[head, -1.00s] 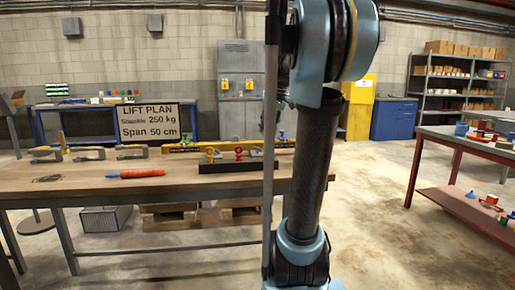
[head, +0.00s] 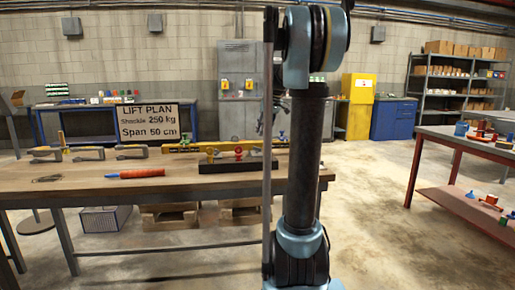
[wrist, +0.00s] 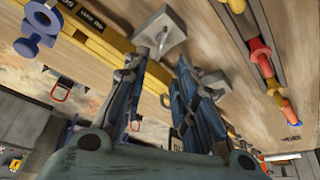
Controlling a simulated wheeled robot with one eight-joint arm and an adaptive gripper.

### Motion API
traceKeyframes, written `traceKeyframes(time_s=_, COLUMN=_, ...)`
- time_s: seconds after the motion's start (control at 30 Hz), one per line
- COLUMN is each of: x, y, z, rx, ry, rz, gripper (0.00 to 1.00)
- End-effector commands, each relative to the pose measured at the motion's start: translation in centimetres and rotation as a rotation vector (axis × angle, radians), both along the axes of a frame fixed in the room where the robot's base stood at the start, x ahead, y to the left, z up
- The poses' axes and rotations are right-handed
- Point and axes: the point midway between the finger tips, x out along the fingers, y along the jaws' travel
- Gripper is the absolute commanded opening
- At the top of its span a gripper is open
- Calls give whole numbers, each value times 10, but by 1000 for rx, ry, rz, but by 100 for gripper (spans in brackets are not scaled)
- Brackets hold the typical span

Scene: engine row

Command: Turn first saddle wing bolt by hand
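The yellow beam (head: 222,146) lies along the back of the wooden bench; it crosses the upper left of the wrist view (wrist: 100,40). A grey square metal piece (wrist: 172,28) with a small bolt-like part sits beside the beam, just beyond my left fingertip. I cannot tell whether it is the saddle or its wing bolt, nor whether the finger touches it. Another grey piece (wrist: 212,84) shows by the right finger. My gripper (wrist: 162,66) has its two fingers apart, with nothing visible between them. In the head view my arm mostly hides the gripper.
A blue eye fitting (wrist: 40,26) stands near the beam. An orange-handled tool (head: 143,173), several grey clamps (head: 88,154) and the lift plan sign (head: 147,122) are farther left. The bench's front left is mostly clear.

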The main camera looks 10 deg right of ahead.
Motion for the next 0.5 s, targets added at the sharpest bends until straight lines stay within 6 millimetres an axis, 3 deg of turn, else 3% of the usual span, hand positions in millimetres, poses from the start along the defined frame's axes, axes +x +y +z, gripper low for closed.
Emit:
traceKeyframes(time_s=0.3, x=18, y=13, z=-52, rx=0, ry=0, rz=1, gripper=26)
traceKeyframes(time_s=0.5, x=25, y=18, z=-75, rx=0, ry=0, rz=0, gripper=26)
